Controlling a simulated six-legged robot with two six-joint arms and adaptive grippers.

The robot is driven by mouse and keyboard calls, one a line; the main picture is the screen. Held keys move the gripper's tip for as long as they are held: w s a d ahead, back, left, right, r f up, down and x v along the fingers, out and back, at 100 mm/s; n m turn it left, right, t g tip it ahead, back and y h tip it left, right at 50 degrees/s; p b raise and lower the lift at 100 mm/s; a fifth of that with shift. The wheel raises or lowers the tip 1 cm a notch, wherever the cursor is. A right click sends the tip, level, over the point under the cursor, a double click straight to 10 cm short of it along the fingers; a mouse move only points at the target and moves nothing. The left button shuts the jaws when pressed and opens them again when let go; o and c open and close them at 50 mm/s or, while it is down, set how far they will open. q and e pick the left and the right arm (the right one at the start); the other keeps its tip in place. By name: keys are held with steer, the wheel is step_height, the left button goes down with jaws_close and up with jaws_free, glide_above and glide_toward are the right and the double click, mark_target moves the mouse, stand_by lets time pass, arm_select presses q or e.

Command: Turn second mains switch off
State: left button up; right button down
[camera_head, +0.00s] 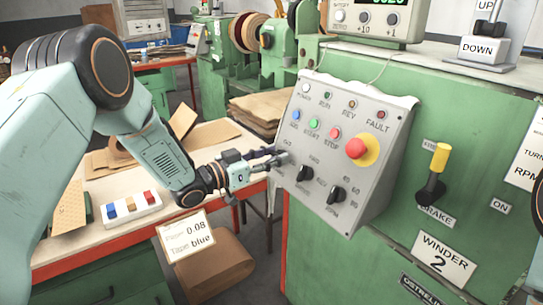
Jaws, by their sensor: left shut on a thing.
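The grey control panel (345,140) of the green winder 2 machine carries a row of black rotary switches. The middle one (305,174) and the right one (336,194) show clearly. My left gripper (280,158) reaches in from the left to the lower left of the panel. It is shut on the leftmost rotary switch, which its fingers mostly hide. The switch's exact position cannot be read. My right gripper is not in view.
The panel also has a red emergency button (356,148), coloured push buttons and lamps. A yellow-tipped brake lever (437,170) stands to the right. A table (85,240) at left holds cardboard pieces and a small tray (131,209). A tag (187,236) reads "blue".

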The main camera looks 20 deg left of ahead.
arm_select(q)
steer(key=shift+c, duration=0.7)
steer(key=shift+r+n, duration=0.1)
steer(key=shift+n, duration=0.3)
steer(key=n+y+p, duration=0.1)
steer(key=n, duration=0.1)
steer(key=shift+d+n+t+p, duration=0.1)
steer(key=shift+n+t+p, duration=0.2)
steer(key=shift+t+p, duration=0.1)
steer(key=n+y+p, duration=0.1)
steer(key=n+p, duration=0.1)
steer(key=n, duration=0.2)
steer(key=n+y+p, duration=0.1)
steer(key=n+y, duration=0.1)
steer(key=n, duration=0.2)
steer(key=shift+r+p, duration=0.1)
steer(key=shift+p, duration=0.3)
steer(key=n+y+p, duration=0.1)
steer(key=n, duration=0.2)
steer(key=n+y+p, duration=0.1)
steer(key=n+p, duration=0.1)
steer(key=shift+r+n+y, duration=0.1)
steer(key=shift+n+y, duration=0.2)
steer(key=shift+n, duration=0.1)
steer(key=shift+n+g+y+p, duration=0.4)
steer(key=shift+n+g+p, duration=0.3)
steer(key=shift+n+p, duration=0.9)
steer(key=shift+n, duration=0.4)
